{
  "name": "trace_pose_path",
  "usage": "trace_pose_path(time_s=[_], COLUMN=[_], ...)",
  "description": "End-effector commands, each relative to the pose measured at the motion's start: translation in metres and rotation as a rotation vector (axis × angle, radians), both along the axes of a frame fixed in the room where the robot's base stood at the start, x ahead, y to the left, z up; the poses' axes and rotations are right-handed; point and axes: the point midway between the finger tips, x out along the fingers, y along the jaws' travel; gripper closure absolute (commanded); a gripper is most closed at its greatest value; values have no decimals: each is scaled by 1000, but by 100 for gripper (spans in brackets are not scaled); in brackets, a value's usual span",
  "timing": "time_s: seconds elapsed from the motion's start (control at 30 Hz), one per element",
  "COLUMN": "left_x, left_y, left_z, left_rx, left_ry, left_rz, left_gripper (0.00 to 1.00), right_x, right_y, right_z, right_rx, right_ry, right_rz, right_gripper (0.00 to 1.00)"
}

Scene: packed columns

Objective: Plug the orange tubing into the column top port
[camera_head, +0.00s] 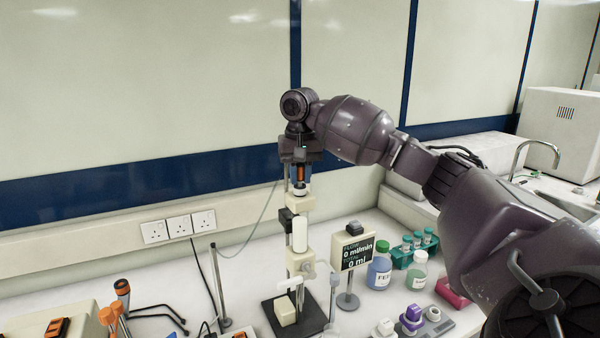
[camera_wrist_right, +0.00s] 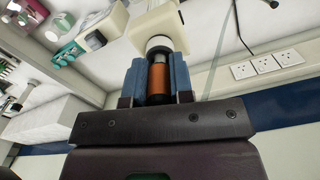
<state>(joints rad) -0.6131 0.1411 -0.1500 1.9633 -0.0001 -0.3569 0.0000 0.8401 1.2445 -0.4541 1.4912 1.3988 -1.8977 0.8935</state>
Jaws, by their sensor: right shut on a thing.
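My right gripper (camera_head: 300,176) is above the column and shut on the orange tubing end (camera_head: 300,174), which is upright. In the right wrist view its two blue fingers clasp the orange piece (camera_wrist_right: 160,80), with a white round cap (camera_wrist_right: 159,45) directly beyond it. The white column (camera_head: 299,236) stands upright in a clamp stand. The orange end is in line with the column top (camera_head: 300,203) and seems to meet it, but I cannot tell whether it is seated in the port. A thin pale tube (camera_head: 262,225) hangs to the left. My left gripper is out of view.
A flow display (camera_head: 354,250) reading 0 ml/min and 0 ml stands right of the column. Bottles (camera_head: 380,268), a green rack (camera_head: 402,252) and purple equipment (camera_head: 411,316) stand further right. A metal post (camera_head: 219,285) and cables are at left. The wall with sockets (camera_head: 179,226) is behind.

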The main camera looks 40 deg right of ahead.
Motion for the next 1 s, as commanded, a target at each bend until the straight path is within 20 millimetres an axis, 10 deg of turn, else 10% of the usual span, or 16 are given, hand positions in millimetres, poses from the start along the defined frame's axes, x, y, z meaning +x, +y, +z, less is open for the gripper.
trace_pose_path(time_s=[0.23,0.27,0.47,1.0], left_x=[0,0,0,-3], left_y=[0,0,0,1], left_z=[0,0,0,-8], left_rx=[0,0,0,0], left_ry=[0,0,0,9], left_rz=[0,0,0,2], left_gripper=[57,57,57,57], right_x=[0,0,0,1], right_y=[0,0,0,0], right_z=[-5,-5,-5,18], right_rx=[0,0,0,0], right_ry=[0,0,0,-5], right_rz=[0,0,0,-1], right_gripper=[100,77,49,49])
